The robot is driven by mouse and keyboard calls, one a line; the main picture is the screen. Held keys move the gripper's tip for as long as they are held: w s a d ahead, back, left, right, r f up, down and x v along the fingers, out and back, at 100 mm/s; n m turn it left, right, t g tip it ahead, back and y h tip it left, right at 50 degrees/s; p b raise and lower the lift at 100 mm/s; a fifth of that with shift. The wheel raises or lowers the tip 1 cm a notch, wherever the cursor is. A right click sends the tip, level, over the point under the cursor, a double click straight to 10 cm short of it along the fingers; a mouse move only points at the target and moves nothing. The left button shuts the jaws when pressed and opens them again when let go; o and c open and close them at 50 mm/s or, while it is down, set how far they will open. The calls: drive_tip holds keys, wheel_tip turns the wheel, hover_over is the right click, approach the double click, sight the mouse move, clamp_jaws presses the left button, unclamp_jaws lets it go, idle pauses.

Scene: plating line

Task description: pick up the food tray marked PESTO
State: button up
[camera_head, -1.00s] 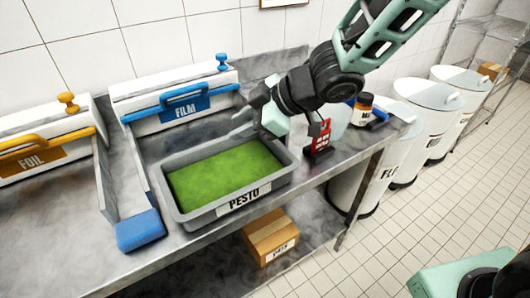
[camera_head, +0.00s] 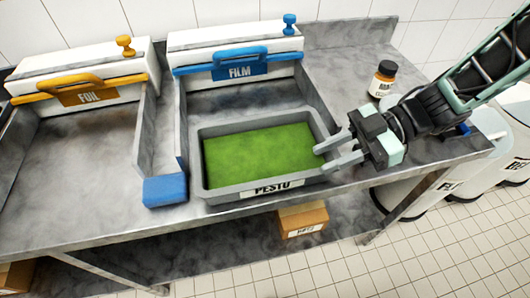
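The food tray marked PESTO (camera_head: 228,192) is a grey rectangular tray filled with green pesto. It sits on the metal counter in the bay in front of the FILM dispenser, its label on the near side. My gripper (camera_head: 330,154) is at the tray's right end, coming in from the right. Its two fingers are spread apart and point left at the right rim. They look close to the rim or just over it; I cannot tell whether they touch it. Nothing is held between them.
The white FILM dispenser (camera_head: 270,40) with blue handle stands behind the tray, the FOIL dispenser (camera_head: 60,68) to its left. A blue block (camera_head: 165,191) lies at the front left of the tray. A jar (camera_head: 382,80) stands at the back right. A cardboard box (camera_head: 302,221) is below.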

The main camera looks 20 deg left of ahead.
sight(278, 177)
drive_tip(key=p+x, duration=0.1)
drive_tip(key=x, duration=0.8)
drive_tip(key=shift+s+a+p, duration=0.1)
drive_tip(key=shift+a+p, duration=0.15)
drive_tip(key=shift+p, duration=0.1)
clamp_jaws()
idle(1.0)
